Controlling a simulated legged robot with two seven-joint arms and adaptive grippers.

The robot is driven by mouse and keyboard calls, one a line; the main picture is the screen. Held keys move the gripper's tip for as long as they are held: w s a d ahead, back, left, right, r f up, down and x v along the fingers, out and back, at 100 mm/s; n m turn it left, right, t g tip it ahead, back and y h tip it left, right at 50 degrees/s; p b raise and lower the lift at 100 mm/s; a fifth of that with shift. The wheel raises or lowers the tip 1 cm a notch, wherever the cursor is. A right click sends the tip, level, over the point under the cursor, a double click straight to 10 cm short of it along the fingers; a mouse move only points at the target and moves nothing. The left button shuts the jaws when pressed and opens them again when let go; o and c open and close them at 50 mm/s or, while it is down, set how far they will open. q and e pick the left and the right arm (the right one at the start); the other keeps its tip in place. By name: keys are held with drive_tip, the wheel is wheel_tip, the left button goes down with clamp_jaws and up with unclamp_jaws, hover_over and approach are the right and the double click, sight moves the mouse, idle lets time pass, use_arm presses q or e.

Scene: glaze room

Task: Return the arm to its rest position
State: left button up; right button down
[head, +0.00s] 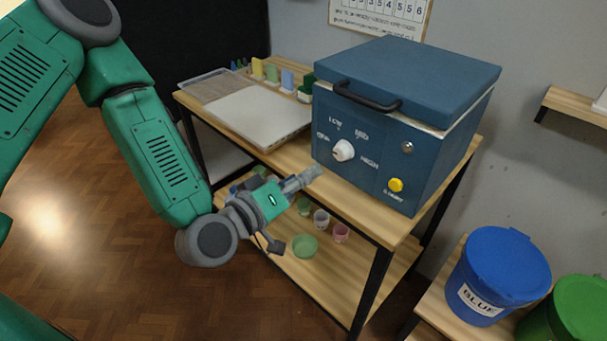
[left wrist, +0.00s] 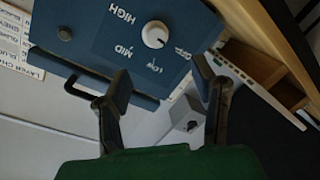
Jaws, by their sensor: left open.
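My left arm comes in from the left in the head view and reaches toward the blue kiln (head: 400,110). My left gripper (head: 312,174) is open and empty, in front of and below the kiln's white knob (head: 343,150), apart from it. In the left wrist view the two fingers of my left gripper (left wrist: 160,85) stand wide apart, with the kiln front (left wrist: 110,40) and its knob (left wrist: 155,34) beyond them. The knob's exact setting is too small to tell. The kiln lid is down. My right gripper is in neither view.
The kiln stands on a wooden table (head: 400,228) with a pale flat panel (head: 262,115) and upright coloured tiles (head: 272,73). Small cups and a green bowl (head: 305,246) sit on the lower shelf. Blue (head: 498,275) and green (head: 580,312) buckets stand right. Floor at left is clear.

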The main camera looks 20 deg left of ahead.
use_arm(q)
drive_tip(key=s+f+m+g+b, duration=0.1)
drive_tip(key=s+f+m+g, duration=0.1)
drive_tip(key=s+f+g, duration=0.55)
drive_tip(key=s+f+m+g, duration=0.25)
drive_tip(key=s+f, duration=0.25)
drive_tip(key=f, duration=0.6)
drive_tip(key=s+a+f+m+g+y, duration=0.1)
drive_tip(key=s+a+f+g+y, duration=0.1)
drive_tip(key=s, duration=0.4)
drive_tip(key=s+a+f+m+g+y+b, duration=0.1)
drive_tip(key=s+a+f+g+y, duration=0.1)
drive_tip(key=s+a+f, duration=0.3)
drive_tip(key=shift+s+a+g+y, duration=0.4)
drive_tip(key=shift+s+g, duration=0.3)
drive_tip(key=shift+s, duration=0.35)
drive_tip(key=shift+w+f, duration=0.15)
